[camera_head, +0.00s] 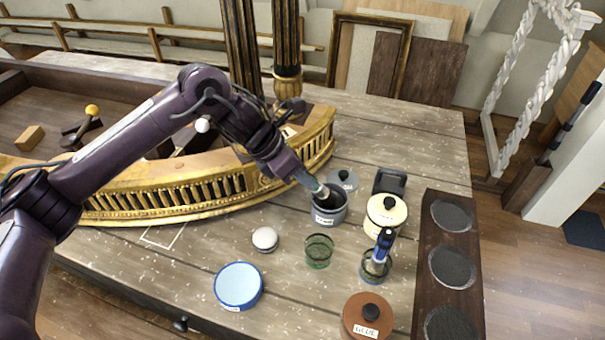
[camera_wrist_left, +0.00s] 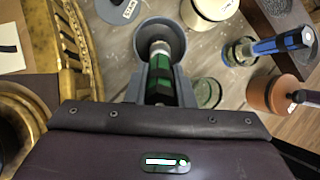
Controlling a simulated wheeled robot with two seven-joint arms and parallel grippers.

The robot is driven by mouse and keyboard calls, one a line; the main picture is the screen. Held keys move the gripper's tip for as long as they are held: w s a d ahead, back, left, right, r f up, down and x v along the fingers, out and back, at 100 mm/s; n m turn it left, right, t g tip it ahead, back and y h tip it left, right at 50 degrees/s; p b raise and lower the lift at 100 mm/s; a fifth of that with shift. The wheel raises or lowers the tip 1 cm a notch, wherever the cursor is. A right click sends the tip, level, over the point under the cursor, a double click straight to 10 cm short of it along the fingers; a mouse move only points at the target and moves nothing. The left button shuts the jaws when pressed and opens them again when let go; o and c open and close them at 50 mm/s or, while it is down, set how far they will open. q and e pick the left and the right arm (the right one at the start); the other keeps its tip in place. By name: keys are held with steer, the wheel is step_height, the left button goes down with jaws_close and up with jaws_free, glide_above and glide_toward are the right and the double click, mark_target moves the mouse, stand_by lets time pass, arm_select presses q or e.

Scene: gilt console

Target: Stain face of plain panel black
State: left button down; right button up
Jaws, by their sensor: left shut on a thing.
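My left gripper (camera_head: 306,181) is shut on a brush (camera_wrist_left: 163,85) with a dark green handle and a pale metal collar. The brush points down into a grey, labelled pot (camera_head: 328,214); the pot's round mouth also shows in the left wrist view (camera_wrist_left: 141,36). The bristles are hidden inside the pot. A grey lid (camera_head: 342,178) with a knob lies just behind it. A pale card or panel with a dark mark (camera_wrist_left: 10,47) shows at the left wrist view's left edge; I cannot tell if it is the plain panel. My right gripper is not in view.
A cream lidded pot (camera_head: 384,219), a green glass (camera_head: 319,252), a glass (camera_head: 372,270) holding a blue-handled brush, a brown glue pot (camera_head: 366,318) and a blue-topped tin (camera_head: 238,286) stand near. The gilt railing (camera_head: 190,195) curves at the left.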

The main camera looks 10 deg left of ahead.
arm_select(q)
steer(key=shift+r+p, duration=1.9)
steer(key=shift+r, duration=1.6)
steer(key=shift+f, duration=0.1)
